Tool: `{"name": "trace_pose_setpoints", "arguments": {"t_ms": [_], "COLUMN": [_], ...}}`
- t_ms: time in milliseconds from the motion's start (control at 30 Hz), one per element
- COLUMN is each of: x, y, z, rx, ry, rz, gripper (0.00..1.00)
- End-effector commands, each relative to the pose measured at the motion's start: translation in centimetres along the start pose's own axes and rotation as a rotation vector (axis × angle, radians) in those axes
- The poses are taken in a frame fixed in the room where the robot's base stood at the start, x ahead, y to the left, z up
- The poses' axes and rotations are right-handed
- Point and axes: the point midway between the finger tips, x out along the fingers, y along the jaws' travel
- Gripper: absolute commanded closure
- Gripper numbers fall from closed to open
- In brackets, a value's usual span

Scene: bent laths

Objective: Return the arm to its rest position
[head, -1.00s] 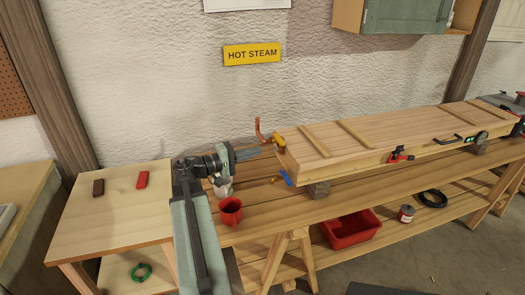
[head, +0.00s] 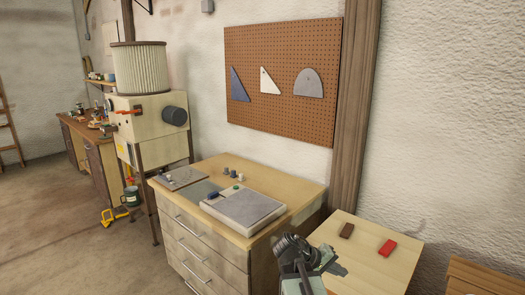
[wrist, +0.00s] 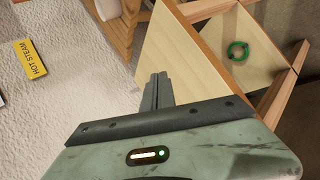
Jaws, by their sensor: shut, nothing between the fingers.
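My gripper (head: 338,268) shows at the bottom of the head view, at the end of my folded arm, in front of the small light wooden table. It points to the right. In the wrist view my gripper (wrist: 157,88) has its two dark fingers together with nothing between them. The greenish housing fills the bottom of that view. The lower part of my arm is cut off by the head view's bottom edge.
A drawer cabinet (head: 195,262) stands left of my arm. A green ring (wrist: 238,50) lies on a lower shelf. Open floor (head: 85,235) shows at the left.

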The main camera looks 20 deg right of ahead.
Motion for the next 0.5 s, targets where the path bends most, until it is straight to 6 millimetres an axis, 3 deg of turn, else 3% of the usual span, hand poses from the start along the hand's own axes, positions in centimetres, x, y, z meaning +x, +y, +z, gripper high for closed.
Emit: {"name": "trace_pose_setpoints", "arguments": {"t_ms": [33, 100, 200, 300, 400, 500], "x": [-2.5, -5.7, -10.3, -14.0, -16.4, -17.8], "y": [-3.5, -8.7, -15.5, -20.6, -23.4, -24.5], "z": [-0.6, -0.8, -0.1, 1.4, 2.6, 3.1], "rx": [-0.025, -0.059, -0.106, -0.131, -0.134, -0.137], "ry": [0.032, 0.063, 0.080, 0.061, 0.029, 0.013], "rz": [-0.087, -0.229, -0.441, -0.657, -0.827, -0.907], "gripper": [1.00, 1.00, 1.00, 1.00, 1.00, 1.00]}}
